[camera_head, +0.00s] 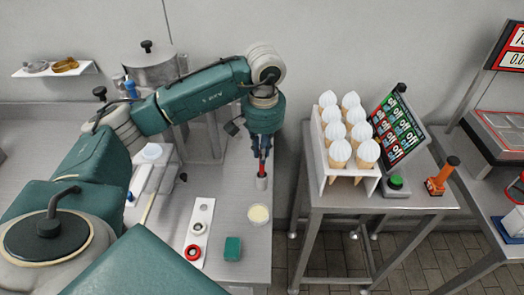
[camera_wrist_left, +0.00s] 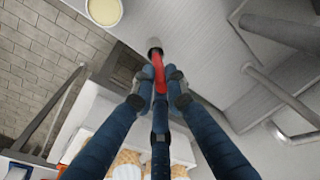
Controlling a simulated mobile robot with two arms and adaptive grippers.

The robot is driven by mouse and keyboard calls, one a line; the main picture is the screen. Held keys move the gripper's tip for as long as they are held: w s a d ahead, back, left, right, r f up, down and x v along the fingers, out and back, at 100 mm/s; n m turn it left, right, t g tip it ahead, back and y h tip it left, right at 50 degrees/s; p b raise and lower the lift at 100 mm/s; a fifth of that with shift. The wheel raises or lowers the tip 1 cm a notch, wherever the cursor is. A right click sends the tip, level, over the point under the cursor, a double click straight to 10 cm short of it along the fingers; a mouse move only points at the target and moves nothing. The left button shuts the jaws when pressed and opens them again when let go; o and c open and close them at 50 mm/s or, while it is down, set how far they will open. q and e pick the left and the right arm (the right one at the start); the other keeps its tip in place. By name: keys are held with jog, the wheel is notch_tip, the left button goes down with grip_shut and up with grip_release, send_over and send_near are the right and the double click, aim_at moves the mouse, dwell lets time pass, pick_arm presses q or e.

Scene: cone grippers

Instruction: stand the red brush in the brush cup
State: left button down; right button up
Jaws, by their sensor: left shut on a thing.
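My left gripper (camera_head: 263,152) points straight down over the counter, shut on the red brush (camera_head: 262,168). The brush hangs below the fingers, nearly upright. Its lower end meets the mouth of the small grey brush cup (camera_head: 262,183), which stands on the metal counter. In the left wrist view the red brush (camera_wrist_left: 159,74) runs from between the fingertips (camera_wrist_left: 159,85) to the cup (camera_wrist_left: 154,47). How deep its end sits in the cup is hidden. My right gripper is not in view.
A cream-filled round dish (camera_head: 259,213) and a green block (camera_head: 232,248) are in front of the cup. A white strip (camera_head: 198,232) with round places holds a red ring (camera_head: 193,253). A cone stand (camera_head: 340,178) is on the table to the right.

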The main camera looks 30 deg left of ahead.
pick_arm(q)
jog(key=c, duration=1.7)
grip_release()
jog(key=r, duration=0.8)
jog(key=s+d+r, duration=0.1)
jog(key=r, duration=0.3)
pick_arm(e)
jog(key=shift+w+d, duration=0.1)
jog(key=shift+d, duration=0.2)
